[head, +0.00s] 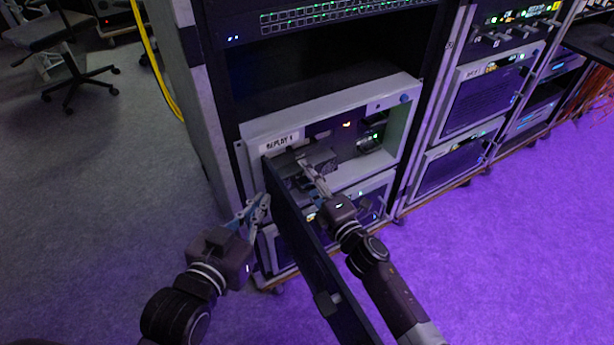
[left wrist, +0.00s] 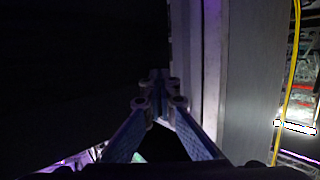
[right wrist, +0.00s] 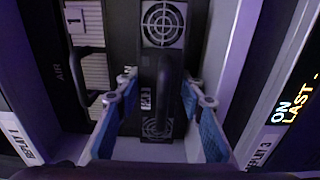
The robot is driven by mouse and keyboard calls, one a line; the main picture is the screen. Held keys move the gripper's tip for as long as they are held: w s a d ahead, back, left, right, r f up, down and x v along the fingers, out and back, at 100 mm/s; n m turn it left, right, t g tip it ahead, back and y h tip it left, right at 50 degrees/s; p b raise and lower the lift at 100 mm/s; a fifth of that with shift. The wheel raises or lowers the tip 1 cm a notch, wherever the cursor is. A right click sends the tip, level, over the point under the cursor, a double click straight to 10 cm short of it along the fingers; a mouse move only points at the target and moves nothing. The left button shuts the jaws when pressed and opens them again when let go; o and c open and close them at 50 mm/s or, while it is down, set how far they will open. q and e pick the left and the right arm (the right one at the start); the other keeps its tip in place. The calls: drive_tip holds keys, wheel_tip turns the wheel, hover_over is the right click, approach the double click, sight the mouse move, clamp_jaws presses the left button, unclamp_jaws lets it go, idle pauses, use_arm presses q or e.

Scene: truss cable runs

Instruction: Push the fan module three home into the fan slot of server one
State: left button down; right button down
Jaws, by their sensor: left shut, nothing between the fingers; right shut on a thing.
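The fan module (right wrist: 163,25), dark with round pale grilles and a black handle, is in the middle of the right wrist view. My right gripper (right wrist: 160,88) has its fingers on either side of the handle and is shut on it. In the head view the fan module (head: 320,157) is at the opening of server one (head: 250,130), whose label reads REPLAY; its depth in the slot is hard to tell. My right gripper (head: 302,160) partly covers it. My left gripper (head: 265,203) is shut and empty beside the dark open panel; its fingertips (left wrist: 160,82) show in the left wrist view.
The long dark panel (head: 310,245) stands out from server one between my arms. Another server (head: 375,200) sits below. A neighbouring rack (head: 480,95) is at right. A yellow cable (head: 155,60) hangs at the left.

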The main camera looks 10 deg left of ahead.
use_arm(q)
drive_tip(key=shift+w+d+r+t, duration=0.15)
drive_tip(key=shift+r+t, duration=0.15)
drive_tip(key=shift+r, duration=0.25)
use_arm(e)
drive_tip(key=shift+w+a+r, duration=0.15)
drive_tip(key=shift+w+r, duration=0.05)
use_arm(q)
drive_tip(key=shift+d+r, duration=0.1)
drive_tip(key=shift+r, duration=0.1)
use_arm(e)
drive_tip(key=c, duration=1.2)
unclamp_jaws()
drive_tip(key=shift+s+f, duration=0.1)
drive_tip(key=shift+f, duration=0.15)
drive_tip(key=shift+s+d+f, duration=0.15)
drive_tip(key=shift+s+d, duration=0.05)
use_arm(q)
drive_tip(key=shift+f, duration=0.1)
use_arm(e)
drive_tip(key=v, duration=1.1)
drive_tip(key=shift+s+d+r, duration=0.15)
drive_tip(key=shift+r, duration=0.25)
